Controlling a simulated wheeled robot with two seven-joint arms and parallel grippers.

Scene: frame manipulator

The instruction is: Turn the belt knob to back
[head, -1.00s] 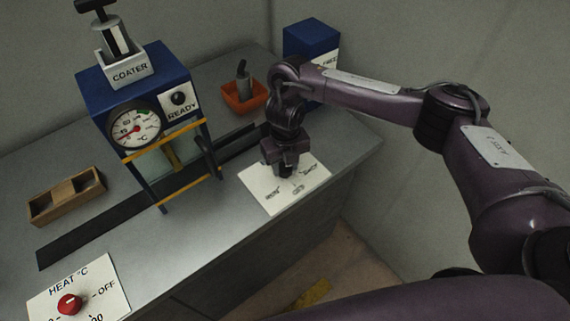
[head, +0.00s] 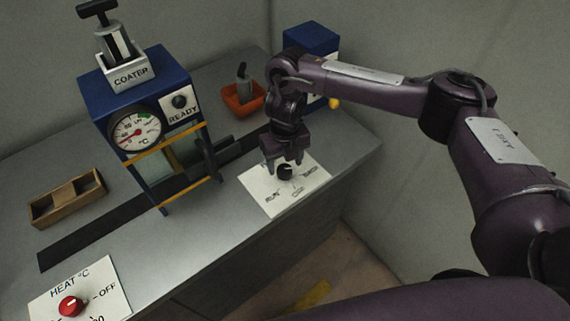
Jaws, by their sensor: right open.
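The belt panel is a white plate (head: 262,192) at the front right of the bench, with small labels around a black knob (head: 285,172). Which way the knob points is too small to tell. My right gripper (head: 283,166) hangs over the panel, pointing down, just above and around the back of the knob. It is open and holds nothing. I cannot tell whether its fingers touch the knob. Part of the panel's upper edge is hidden by the gripper. The dark belt (head: 100,233) runs along the bench and under the coater. My left gripper is not in view.
The blue coater (head: 150,84) with dial and READY lamp stands at the middle left. A HEAT panel (head: 105,299) with a red knob is at the front left. A wooden tray (head: 92,196), an orange bin (head: 243,110) and a blue box (head: 300,37) also stand on the bench.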

